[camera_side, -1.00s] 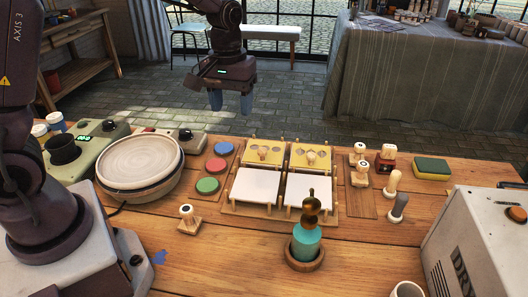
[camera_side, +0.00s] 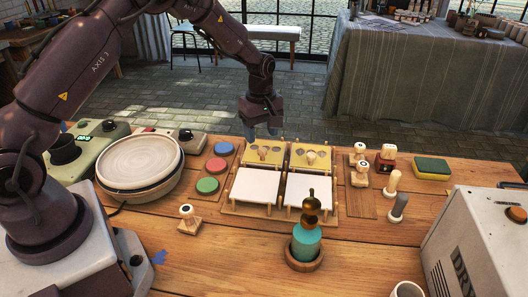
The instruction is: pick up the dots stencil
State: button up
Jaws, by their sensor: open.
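Two yellow stencils with light wooden knobs lie side by side at the back of a wooden rack, the left stencil (camera_side: 256,160) and the right stencil (camera_side: 300,160). Their dark cutouts are too small for me to tell surely which one has the dots. My gripper (camera_side: 262,134) points down, open and empty, above and just behind the left stencil. Its blue fingertips are close to that stencil's back edge in the picture. I see no contact with the knob.
White sheets (camera_side: 256,187) lie in front of the stencils on the rack (camera_side: 275,217). Colored pads (camera_side: 208,185) and a plate on a wheel (camera_side: 138,160) are to the left. Wooden stamps (camera_side: 361,172) stand to the right. A teal bottle (camera_side: 306,243) stands in front.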

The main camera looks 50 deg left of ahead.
aim_at(262, 149)
jog(key=f, duration=0.6)
jog(key=shift+w+f, duration=0.2)
jog(key=shift+f, duration=0.05)
jog(key=c, duration=1)
